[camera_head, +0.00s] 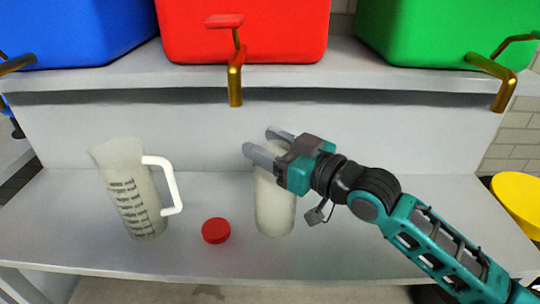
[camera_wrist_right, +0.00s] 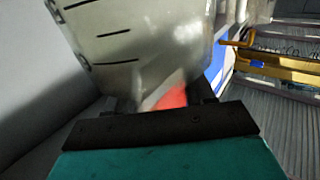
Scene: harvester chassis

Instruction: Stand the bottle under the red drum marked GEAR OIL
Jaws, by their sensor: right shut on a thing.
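The pale translucent bottle (camera_head: 275,207) is upright over the lower shelf, right of centre. My right gripper (camera_head: 259,141) is shut on its upper part, which the fingers and jaw partly hide. I cannot tell whether its base touches the shelf. The red drum (camera_head: 245,38) is at the top centre; no lettering shows on it. Its brass tap (camera_head: 235,80) with a red handle points down, left of and behind the bottle. In the right wrist view, a translucent wall with dark marks (camera_wrist_right: 140,45) fills the upper middle. My left gripper is out of view.
A graduated jug (camera_head: 135,195) with a white handle stands on the lower shelf (camera_head: 120,258) at left. A red cap (camera_head: 216,231) lies between jug and bottle. Blue (camera_head: 75,30) and green (camera_head: 430,35) drums flank the red one on the upper ledge (camera_head: 130,72).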

